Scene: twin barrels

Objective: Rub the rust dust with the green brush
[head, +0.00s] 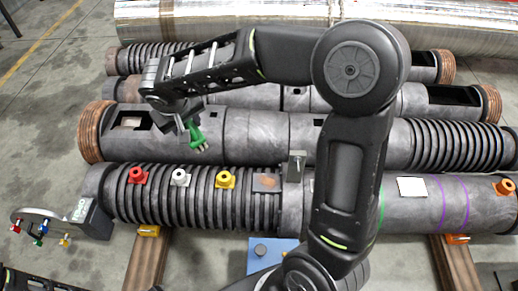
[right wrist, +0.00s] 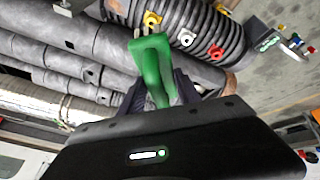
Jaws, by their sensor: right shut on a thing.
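The green brush (head: 197,137) is held by my right gripper (head: 187,126), above the second barrel from the front. Its bristle end points down in the head view. In the right wrist view the green brush (right wrist: 152,65) sits between the two dark fingers. A brown, rust-coloured patch (head: 267,182) lies on top of the nearest barrel (head: 400,215), right of the yellow fitting. The brush is apart from this patch, up and to its left. I cannot make out loose dust grains.
Red (head: 138,175), white (head: 180,177) and yellow (head: 225,179) fittings stand on the nearest barrel's ribs. A small upright metal bracket (head: 296,165) stands right of the patch. A grey arc-shaped tool (head: 88,218) is at the barrel's left end. Wooden beams (head: 147,265) support it.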

